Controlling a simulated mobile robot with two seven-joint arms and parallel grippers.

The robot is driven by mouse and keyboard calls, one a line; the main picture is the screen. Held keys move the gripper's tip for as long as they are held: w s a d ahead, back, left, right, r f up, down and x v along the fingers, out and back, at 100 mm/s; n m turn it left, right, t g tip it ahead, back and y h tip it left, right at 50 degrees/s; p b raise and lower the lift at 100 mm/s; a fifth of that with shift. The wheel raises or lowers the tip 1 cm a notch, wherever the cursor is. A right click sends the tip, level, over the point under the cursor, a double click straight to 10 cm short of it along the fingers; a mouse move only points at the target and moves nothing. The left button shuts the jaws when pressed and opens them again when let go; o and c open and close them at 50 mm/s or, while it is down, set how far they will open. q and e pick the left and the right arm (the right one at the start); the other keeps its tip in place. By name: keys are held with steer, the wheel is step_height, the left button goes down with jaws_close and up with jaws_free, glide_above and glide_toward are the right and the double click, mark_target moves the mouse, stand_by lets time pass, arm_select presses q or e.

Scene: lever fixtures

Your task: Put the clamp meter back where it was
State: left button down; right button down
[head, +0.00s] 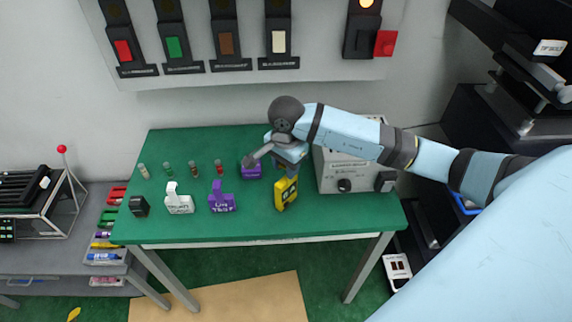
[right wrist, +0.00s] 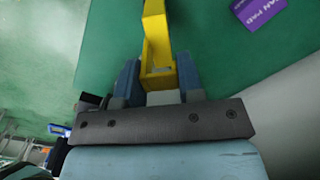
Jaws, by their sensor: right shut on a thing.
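The yellow clamp meter (head: 286,194) with a dark face is at the front right part of the green table (head: 330,220). My right gripper (head: 287,174) is at its upper end and shut on it, pointing down. In the right wrist view, the yellow body (right wrist: 156,38) sits between the two blue-grey fingers (right wrist: 160,82) of this gripper. I cannot tell whether the meter's lower end touches the table. My left gripper is not in view.
A purple pad (head: 251,167) lies left of my gripper; its lettered face shows in the wrist view (right wrist: 262,18). A grey instrument box (head: 340,172) stands close on the right. White (head: 179,203) and purple (head: 222,202) tagged blocks stand left. Bare table lies between.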

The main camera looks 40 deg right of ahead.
steer(key=c, duration=0.8)
jaws_free()
steer(key=shift+o, duration=0.2)
